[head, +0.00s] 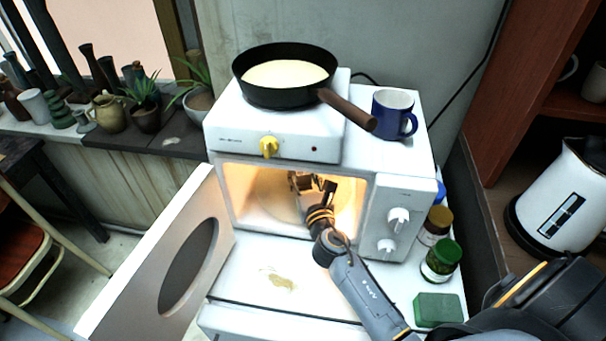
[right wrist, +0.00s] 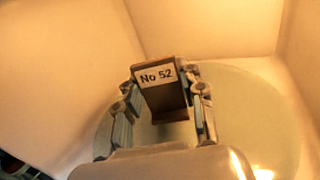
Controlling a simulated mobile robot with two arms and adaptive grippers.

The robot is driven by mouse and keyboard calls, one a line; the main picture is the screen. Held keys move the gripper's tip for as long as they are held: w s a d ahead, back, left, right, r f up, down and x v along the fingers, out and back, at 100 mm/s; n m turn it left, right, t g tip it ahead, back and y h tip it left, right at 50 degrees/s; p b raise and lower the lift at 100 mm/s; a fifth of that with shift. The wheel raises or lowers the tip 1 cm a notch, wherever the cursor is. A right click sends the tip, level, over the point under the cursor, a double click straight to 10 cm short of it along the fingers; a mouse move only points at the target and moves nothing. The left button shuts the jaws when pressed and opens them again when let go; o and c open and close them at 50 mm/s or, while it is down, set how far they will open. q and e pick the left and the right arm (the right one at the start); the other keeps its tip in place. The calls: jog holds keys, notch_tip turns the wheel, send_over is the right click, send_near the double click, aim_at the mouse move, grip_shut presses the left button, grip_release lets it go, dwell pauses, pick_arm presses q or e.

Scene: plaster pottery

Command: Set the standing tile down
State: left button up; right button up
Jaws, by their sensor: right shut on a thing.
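A brown standing tile (right wrist: 168,100) with a white label reading "No 52" is upright between the two fingers of my right gripper (right wrist: 162,104) in the right wrist view. The fingers are shut on its two sides. In the head view the right gripper (head: 312,184) is inside the open, lit microwave (head: 405,215), above the glass turntable (right wrist: 245,115). The tile is small and partly hidden by the gripper there. I cannot tell whether its base touches the turntable. My left gripper is not in view.
The microwave door (head: 165,255) stands open to the left. A hot plate (head: 290,135) with a frying pan (head: 285,85) and a blue mug (head: 393,113) are on top. Jars (head: 440,260) and a green block (head: 438,310) stand at right. Free turntable surface shows around the tile.

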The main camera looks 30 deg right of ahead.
jog(key=shift+f+b, duration=0.4)
jog(key=shift+f, duration=0.15)
jog(key=o, duration=1.1)
jog(key=shift+r, duration=0.1)
jog(key=shift+r+p, duration=0.2)
jog(key=shift+p, duration=0.1)
jog(key=shift+r+p, duration=0.45)
jog(key=b+v, duration=0.1)
jog(key=v, duration=0.4)
jog(key=b+v, duration=0.1)
jog(key=v, duration=0.5)
jog(key=shift+f, duration=0.25)
jog(key=shift+s+a+r+b, duration=0.15)
jog(key=shift+s+b, duration=0.15)
jog(key=shift+s, duration=0.2)
